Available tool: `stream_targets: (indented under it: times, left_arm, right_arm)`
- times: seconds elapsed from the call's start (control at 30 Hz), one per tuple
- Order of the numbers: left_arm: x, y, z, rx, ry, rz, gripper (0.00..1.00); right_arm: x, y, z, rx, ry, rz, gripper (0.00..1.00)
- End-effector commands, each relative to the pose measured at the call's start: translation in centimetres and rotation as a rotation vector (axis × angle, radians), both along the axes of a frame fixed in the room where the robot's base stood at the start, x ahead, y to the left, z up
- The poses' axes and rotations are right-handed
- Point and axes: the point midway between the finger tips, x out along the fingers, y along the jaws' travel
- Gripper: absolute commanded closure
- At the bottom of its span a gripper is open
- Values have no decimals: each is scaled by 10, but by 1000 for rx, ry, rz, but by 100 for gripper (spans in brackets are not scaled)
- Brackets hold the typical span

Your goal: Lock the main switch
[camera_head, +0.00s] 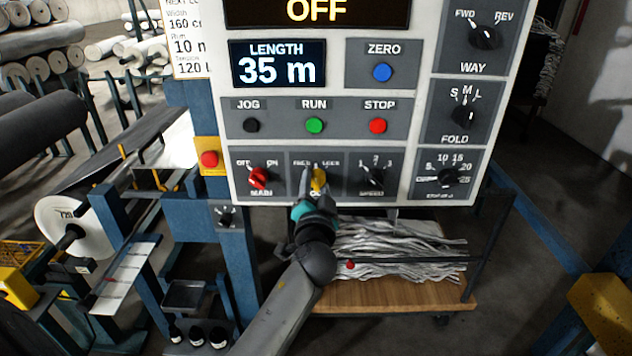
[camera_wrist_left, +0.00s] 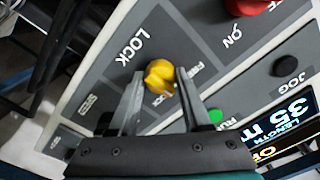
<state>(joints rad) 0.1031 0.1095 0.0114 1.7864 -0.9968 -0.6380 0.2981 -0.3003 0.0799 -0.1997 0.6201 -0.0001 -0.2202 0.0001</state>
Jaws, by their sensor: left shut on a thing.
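The yellow knob (camera_head: 319,178) sits in the bottom row of the control panel, between the red MAIN knob (camera_head: 259,178) and the black SPEED knob (camera_head: 373,176). My left gripper (camera_head: 315,181) reaches up to the yellow knob from below. In the left wrist view the yellow knob (camera_wrist_left: 160,76) is between the two fingers of the left gripper (camera_wrist_left: 159,80), which are shut on it. FREE and LOCK labels show by it; fingers cover part of its plate. The red MAIN knob (camera_wrist_left: 250,5) is cut off at the top there. My right gripper is not in view.
Above are the black JOG (camera_head: 251,125), green RUN (camera_head: 314,125) and red STOP (camera_head: 377,125) buttons. The display (camera_head: 316,12) reads OFF. A red button on a yellow box (camera_head: 208,159) is at the panel's left. A wooden shelf (camera_head: 400,296) with grey strands stands below.

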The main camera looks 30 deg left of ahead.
Motion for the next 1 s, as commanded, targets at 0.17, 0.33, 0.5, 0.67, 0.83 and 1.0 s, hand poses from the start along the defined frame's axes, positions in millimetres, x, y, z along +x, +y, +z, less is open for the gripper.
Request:
stream_targets:
  times: [0.17,0.33,0.5,0.67,0.83,1.0]
  left_arm:
    - [0,0,1,145,91,1,100]
    - [0,0,1,283,175,0,100]
    - [-1,1,1,418,258,-1,100]
    - [-1,1,2,530,327,0,100]
    - [-1,1,2,625,384,-1,100]
    - [-1,1,1,689,424,0,100]
  right_arm:
    - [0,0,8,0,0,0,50]
    - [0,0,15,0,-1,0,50]
    - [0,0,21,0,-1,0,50]
    - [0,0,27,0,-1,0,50]
    - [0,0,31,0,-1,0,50]
    - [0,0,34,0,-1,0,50]
